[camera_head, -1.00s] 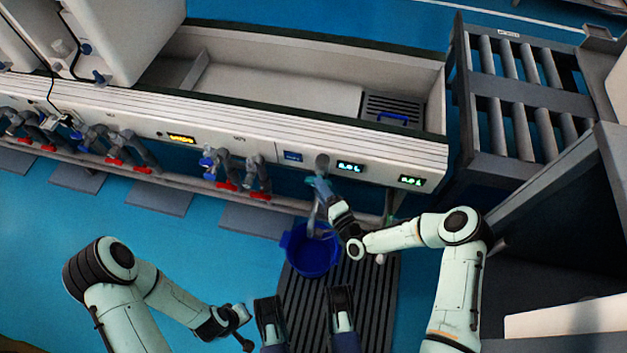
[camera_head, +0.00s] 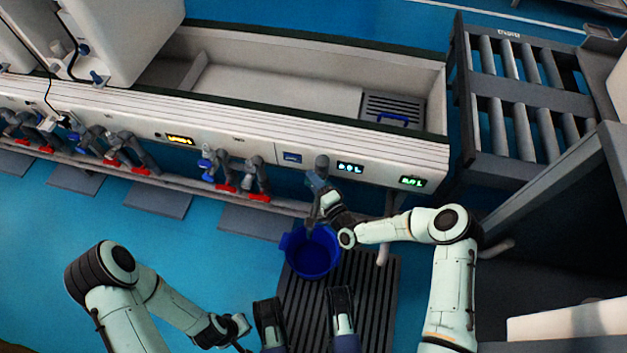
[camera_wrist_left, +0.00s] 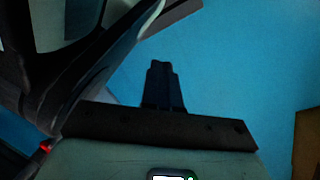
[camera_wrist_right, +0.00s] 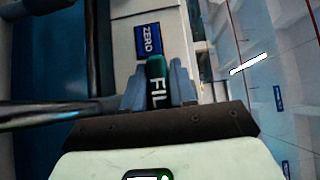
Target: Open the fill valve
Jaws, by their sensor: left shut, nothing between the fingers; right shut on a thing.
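The fill valve (camera_head: 322,164) is a grey pipe fitting on the front of the white bench, above a blue bucket (camera_head: 312,252). Its green handle (camera_wrist_right: 157,82), with the letters "FIL" showing, is between the two fingers of my right gripper (camera_wrist_right: 158,88) in the right wrist view. In the head view my right gripper (camera_head: 316,186) is at the valve, shut on the handle and largely covering it. My left gripper (camera_wrist_left: 163,84) is shut and empty over the blue floor, low and left of the bucket in the head view.
Other taps with red handles (camera_head: 226,188) line the bench to the left. The bucket stands on a dark slatted mat (camera_head: 365,290). A roller conveyor (camera_head: 520,120) stands right.

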